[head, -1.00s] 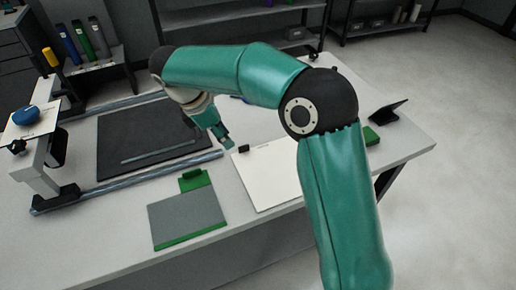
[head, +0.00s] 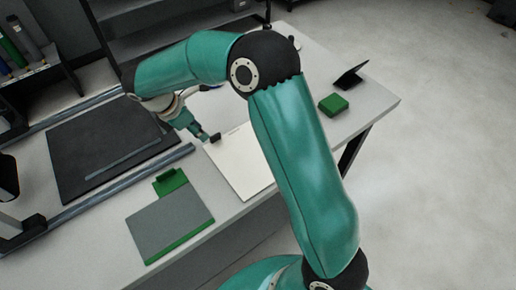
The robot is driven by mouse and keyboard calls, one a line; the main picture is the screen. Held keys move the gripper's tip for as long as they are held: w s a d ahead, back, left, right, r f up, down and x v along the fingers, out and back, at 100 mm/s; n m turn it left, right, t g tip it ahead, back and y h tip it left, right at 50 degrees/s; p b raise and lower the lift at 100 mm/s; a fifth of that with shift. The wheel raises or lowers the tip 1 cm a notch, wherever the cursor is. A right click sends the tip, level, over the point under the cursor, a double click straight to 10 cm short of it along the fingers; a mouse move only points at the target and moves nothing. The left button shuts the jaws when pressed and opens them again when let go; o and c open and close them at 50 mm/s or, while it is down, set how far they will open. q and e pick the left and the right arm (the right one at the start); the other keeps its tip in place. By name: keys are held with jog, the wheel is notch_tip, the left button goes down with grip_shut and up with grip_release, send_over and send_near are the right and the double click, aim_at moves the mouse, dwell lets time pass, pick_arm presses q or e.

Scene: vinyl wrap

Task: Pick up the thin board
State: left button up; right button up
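A thin white board (head: 240,168) lies flat on the table, partly covered by my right arm on its right side. A small black piece (head: 215,138) sits at its far left corner. My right gripper (head: 203,134) is low over the table just left of that corner; whether it touches the board or the black piece, and whether its fingers are open, is too small to tell. My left gripper is out of view.
A grey panel with green edges (head: 172,224) lies to the left. Behind it is a dark mat (head: 95,150) between metal rails (head: 120,184). A green block (head: 333,104) and a black stand (head: 352,74) are at the right end. The table's front edge is close.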

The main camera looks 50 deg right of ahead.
aim_at(210, 144)
jog(key=shift+p+x, duration=0.65)
jog(key=shift+x, duration=2.25)
jog(key=shift+w+d, duration=0.15)
jog(key=shift+w, duration=0.05)
grip_shut()
